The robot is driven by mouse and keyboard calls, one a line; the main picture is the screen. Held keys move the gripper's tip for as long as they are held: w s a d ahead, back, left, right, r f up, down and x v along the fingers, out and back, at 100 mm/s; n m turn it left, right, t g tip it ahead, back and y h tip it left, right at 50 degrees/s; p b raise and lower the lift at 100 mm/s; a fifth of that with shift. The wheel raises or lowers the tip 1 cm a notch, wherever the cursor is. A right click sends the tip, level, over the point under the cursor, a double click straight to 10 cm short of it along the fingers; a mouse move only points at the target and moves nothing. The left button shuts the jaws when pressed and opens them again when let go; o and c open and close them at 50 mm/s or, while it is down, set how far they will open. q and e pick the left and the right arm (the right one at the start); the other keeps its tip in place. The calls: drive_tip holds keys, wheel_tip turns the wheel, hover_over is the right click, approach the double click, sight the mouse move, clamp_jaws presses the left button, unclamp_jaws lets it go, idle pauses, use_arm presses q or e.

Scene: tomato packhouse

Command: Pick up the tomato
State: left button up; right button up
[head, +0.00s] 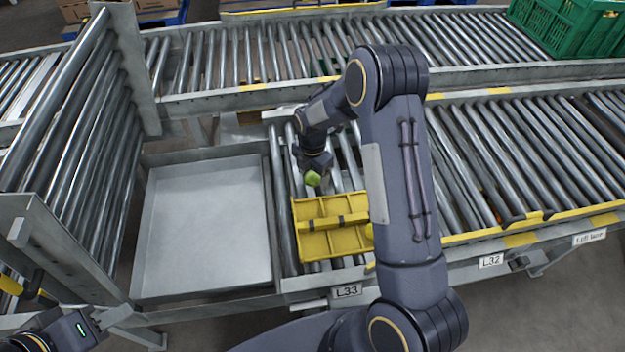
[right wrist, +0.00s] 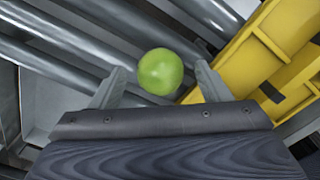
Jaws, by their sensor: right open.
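A green tomato (head: 313,178) shows at the end of my right arm in the head view, just behind the yellow crate. In the right wrist view the tomato (right wrist: 160,72) is between the two fingertips of my right gripper (right wrist: 160,85), with a gap to each finger. My right gripper (head: 315,170) is open; its fingers are hard to make out in the head view. Whether the tomato rests on the rollers cannot be told. My left gripper (head: 105,322) is at the lower left of the head view, away from the tomato; its fingers are partly seen.
A yellow divided crate (head: 318,226) sits on the rollers in front of the tomato and also shows in the right wrist view (right wrist: 245,50). A bare grey tray (head: 205,225) lies left of it. Roller conveyors (head: 480,160) extend right. A green crate (head: 560,28) stands back right.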

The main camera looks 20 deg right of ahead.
drive_tip(key=shift+f, duration=0.1)
drive_tip(key=shift+c, duration=0.4)
drive_tip(key=c, duration=0.7)
drive_tip(key=shift+c, duration=0.2)
